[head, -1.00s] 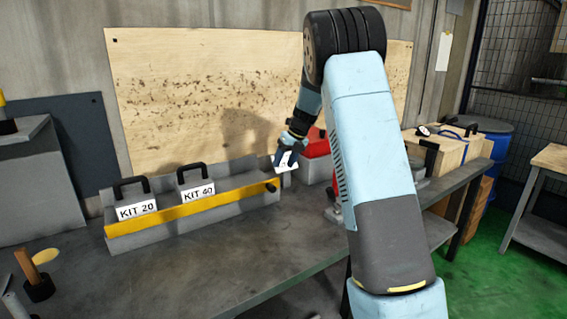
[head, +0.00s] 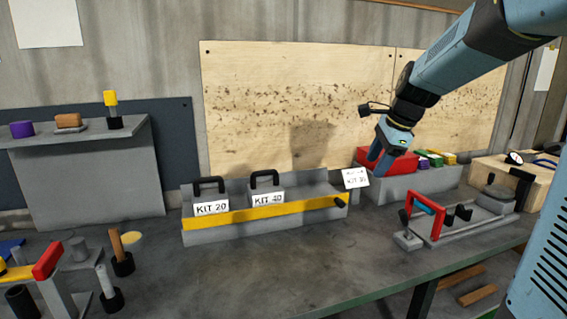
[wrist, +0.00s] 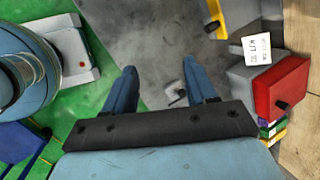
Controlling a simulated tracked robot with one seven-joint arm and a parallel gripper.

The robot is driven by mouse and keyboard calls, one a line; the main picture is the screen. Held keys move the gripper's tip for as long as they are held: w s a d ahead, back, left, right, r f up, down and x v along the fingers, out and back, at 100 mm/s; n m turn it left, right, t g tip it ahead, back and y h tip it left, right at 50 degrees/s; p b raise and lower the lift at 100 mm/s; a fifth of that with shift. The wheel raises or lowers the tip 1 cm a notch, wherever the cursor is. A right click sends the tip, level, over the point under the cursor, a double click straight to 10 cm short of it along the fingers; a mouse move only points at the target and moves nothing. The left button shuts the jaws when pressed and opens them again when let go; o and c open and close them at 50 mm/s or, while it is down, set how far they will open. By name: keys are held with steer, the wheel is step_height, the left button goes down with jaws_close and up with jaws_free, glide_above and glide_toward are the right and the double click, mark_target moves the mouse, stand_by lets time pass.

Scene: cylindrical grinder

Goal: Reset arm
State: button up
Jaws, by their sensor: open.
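My gripper (head: 383,158) is raised above the back right of the bench, in front of the wooden back panel. In the head view it hangs near a grey bin with a red block. In the wrist view my gripper (wrist: 156,92) has its two blue fingers spread apart, with nothing between them but the grey bench top and a small grey part below. My arm reaches in from the right side of the head view.
A grey rack with a yellow front bar (head: 262,215) holds KIT 20 (head: 211,208) and KIT 40 (head: 268,198). A red-handled fixture (head: 438,222) stands at the right. A red block (head: 372,162) and coloured blocks sit in the bin. The front middle bench is clear.

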steer(key=s+f+n+t+h, duration=0.1)
steer(key=s+n+t+h, duration=0.1)
steer(key=s+n, duration=1.5)
steer(key=s, duration=0.8)
steer(key=shift+a+f+h, duration=0.2)
steer(key=shift+a+h, duration=0.05)
steer(key=shift+h, duration=0.15)
steer(key=shift+c, duration=0.2)
steer(key=shift+c, duration=0.8)
steer(key=shift+d, duration=0.1)
steer(key=shift+c, duration=0.3)
